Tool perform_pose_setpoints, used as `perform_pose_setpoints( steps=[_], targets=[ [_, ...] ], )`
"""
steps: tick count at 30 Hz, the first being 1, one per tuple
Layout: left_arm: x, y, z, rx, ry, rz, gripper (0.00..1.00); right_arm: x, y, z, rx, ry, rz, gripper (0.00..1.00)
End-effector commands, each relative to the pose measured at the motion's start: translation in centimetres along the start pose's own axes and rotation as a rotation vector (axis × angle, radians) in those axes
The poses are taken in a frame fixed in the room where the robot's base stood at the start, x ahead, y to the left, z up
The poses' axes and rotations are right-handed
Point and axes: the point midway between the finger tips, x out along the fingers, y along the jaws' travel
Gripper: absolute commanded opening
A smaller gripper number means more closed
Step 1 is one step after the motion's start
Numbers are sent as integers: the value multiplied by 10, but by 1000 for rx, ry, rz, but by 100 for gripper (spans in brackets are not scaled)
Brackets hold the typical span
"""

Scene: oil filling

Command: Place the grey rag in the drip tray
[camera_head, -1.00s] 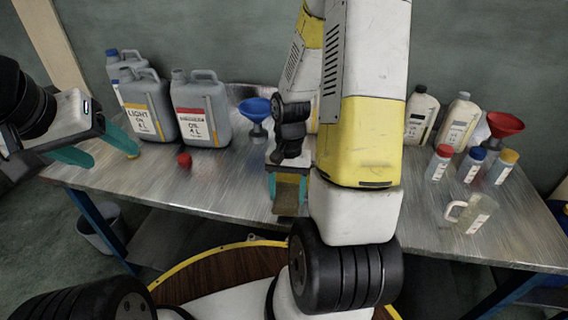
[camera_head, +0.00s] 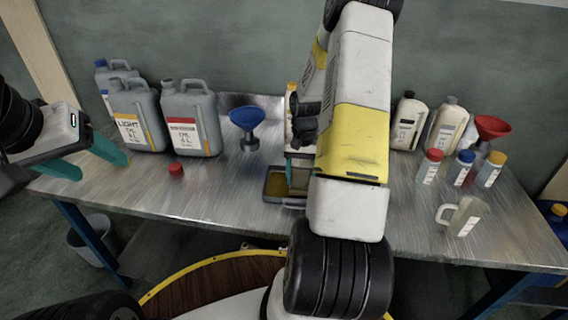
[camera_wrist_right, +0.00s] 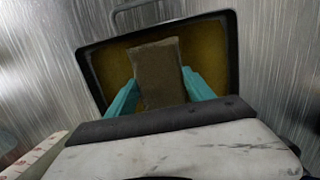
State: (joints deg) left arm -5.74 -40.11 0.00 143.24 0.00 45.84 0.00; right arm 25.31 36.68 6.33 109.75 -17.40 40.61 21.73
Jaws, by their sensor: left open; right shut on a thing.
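The drip tray (camera_head: 272,184) lies on the metal table, with a dark rim and a brownish-yellow inside. Its rim also shows in the right wrist view (camera_wrist_right: 236,50). My right gripper (camera_wrist_right: 160,88) is shut on the grey rag (camera_wrist_right: 158,70), which looks brownish-grey and hangs over the tray's inside; whether it touches the bottom I cannot tell. In the head view my right arm hides the rag and part of the tray. My left gripper (camera_head: 98,160) is open and empty at the left end of the table.
Grey oil canisters (camera_head: 190,118), a red cap (camera_head: 176,169) and a blue funnel (camera_head: 247,122) stand left of the tray. Pale bottles (camera_head: 407,122), a red funnel (camera_head: 490,128), small capped bottles (camera_head: 430,167) and a clear jug (camera_head: 465,215) stand right. The table's front left is clear.

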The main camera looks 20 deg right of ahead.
Motion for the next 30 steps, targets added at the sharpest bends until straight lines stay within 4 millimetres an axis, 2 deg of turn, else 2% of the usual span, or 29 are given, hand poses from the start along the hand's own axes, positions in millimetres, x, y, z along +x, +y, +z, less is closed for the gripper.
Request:
perform_pose_setpoints(
  steps=[3,13,14,16,26,30],
  targets=[
    [0,0,0,0,0,0,63,11,0,-1,-1,0,0,29],
    [0,0,0,0,0,0,63,14,0,-2,-1,0,0,29],
    [0,0,0,0,0,0,63,13,0,-2,0,1,0,67],
    [0,0,0,0,0,0,63,13,0,-2,0,1,0,81],
    [0,0,0,0,0,0,63,12,0,-2,-1,1,0,83],
    [0,0,0,0,0,0,63,1,0,-2,0,3,0,83]
  ],
)
